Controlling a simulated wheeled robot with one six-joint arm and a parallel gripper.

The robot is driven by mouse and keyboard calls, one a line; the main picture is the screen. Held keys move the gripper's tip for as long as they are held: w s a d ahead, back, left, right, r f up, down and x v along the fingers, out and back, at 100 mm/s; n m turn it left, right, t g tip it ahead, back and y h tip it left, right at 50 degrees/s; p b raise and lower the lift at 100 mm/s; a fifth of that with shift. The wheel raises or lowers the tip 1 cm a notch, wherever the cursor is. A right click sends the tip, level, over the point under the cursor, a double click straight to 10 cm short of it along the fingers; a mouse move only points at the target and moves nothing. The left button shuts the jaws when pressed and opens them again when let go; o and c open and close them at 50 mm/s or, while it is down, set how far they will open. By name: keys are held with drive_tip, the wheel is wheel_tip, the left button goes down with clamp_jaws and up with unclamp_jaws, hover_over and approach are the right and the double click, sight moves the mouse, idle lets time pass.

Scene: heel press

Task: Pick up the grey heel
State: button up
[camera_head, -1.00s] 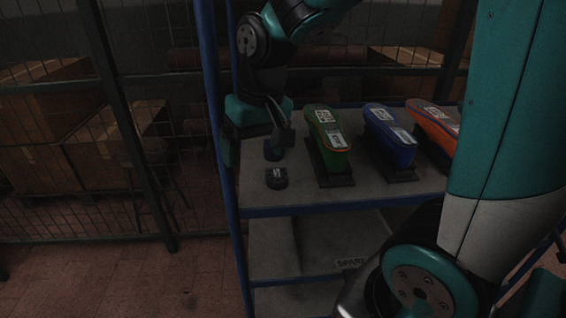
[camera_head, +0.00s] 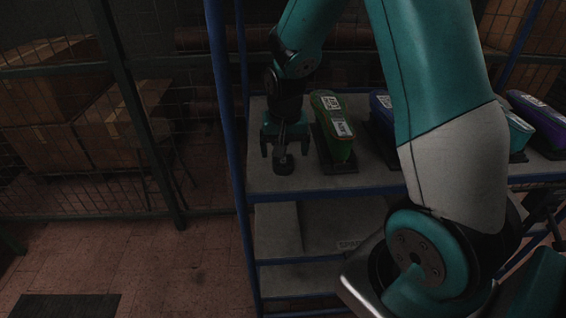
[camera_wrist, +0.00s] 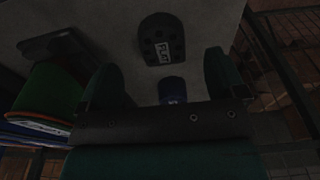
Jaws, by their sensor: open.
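The grey heel (camera_head: 283,164) is a small dark block near the front left of the upper shelf. In the wrist view the grey heel (camera_wrist: 156,30) has rows of round holes and a white label reading "FLAT". My gripper (camera_head: 284,148) points down over it, open and empty. In the wrist view the fingers of my gripper (camera_wrist: 163,78) stand wide apart, and the grey heel lies past their tips, roughly centred between them. I cannot tell the exact height gap.
A blue heel (camera_wrist: 172,88) lies close by between the fingers in the wrist view, partly covered by the gripper body. A green shoe form (camera_head: 335,130) stands right of the gripper, others beyond it. A blue rack post (camera_head: 226,110) is at left.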

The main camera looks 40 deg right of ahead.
sight(283, 161)
drive_tip(key=f, duration=0.3)
drive_tip(key=w+f+p, duration=0.1)
drive_tip(key=shift+d+f, duration=0.25)
drive_tip(key=shift+f, duration=0.1)
drive_tip(key=c, duration=1)
drive_tip(key=shift+r, duration=0.1)
drive_tip(key=shift+c, duration=0.2)
